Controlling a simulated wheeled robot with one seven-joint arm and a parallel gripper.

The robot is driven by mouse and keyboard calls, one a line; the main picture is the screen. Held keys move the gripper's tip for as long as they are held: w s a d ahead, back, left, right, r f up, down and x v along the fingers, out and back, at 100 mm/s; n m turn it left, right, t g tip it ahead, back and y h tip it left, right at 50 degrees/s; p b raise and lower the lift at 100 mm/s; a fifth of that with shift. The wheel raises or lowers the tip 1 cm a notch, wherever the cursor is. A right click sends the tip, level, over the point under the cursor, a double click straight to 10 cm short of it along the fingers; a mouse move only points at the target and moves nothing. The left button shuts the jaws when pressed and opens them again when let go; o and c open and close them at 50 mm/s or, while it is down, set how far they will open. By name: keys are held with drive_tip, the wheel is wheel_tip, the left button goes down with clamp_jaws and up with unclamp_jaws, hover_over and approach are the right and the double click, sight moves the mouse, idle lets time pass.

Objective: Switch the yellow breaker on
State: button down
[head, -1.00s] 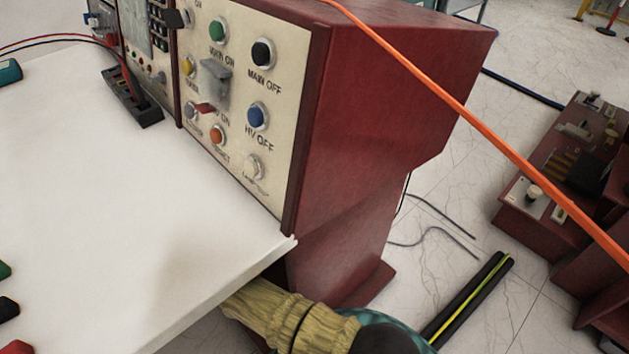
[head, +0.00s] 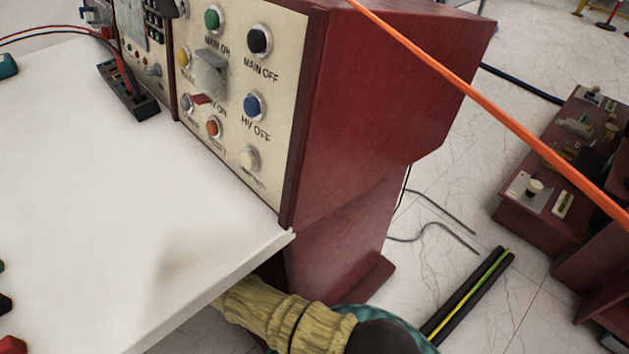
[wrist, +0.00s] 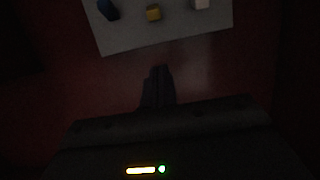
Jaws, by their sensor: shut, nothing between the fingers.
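In the wrist view, a small yellow block, likely the yellow breaker (wrist: 153,13), sits on a pale panel (wrist: 165,30) at the top, between a dark blue one (wrist: 107,9) and a white one (wrist: 200,4). My gripper (wrist: 162,72) is shut and empty, its fingertips just below the panel's lower edge in the picture. They look apart from the yellow breaker. The view is very dark, so the depth between them is unclear. My gripper and these blocks do not show in the head view.
A dark red cabinet (head: 370,120) with a button panel (head: 270,165) stands behind a white table (head: 100,210). A bushing (head: 270,312) lies below the table edge. Another red console (head: 530,205) stands at the right.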

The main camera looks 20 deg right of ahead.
drive_tip(key=a+f, duration=0.1)
drive_tip(key=s+a+f, duration=0.1)
drive_tip(key=a, duration=0.1)
drive_tip(key=a+f+p, duration=0.1)
drive_tip(key=shift+s+a, duration=0.25)
drive_tip(key=shift+s, duration=0.15)
drive_tip(key=shift+s, duration=0.1)
drive_tip(key=r+b, duration=0.1)
drive_tip(key=r+y, duration=0.1)
drive_tip(key=r+b, duration=0.1)
drive_tip(key=shift+d+r+g+y+b, duration=0.3)
drive_tip(key=shift+r+g+y, duration=0.1)
drive_tip(key=shift+d, duration=0.15)
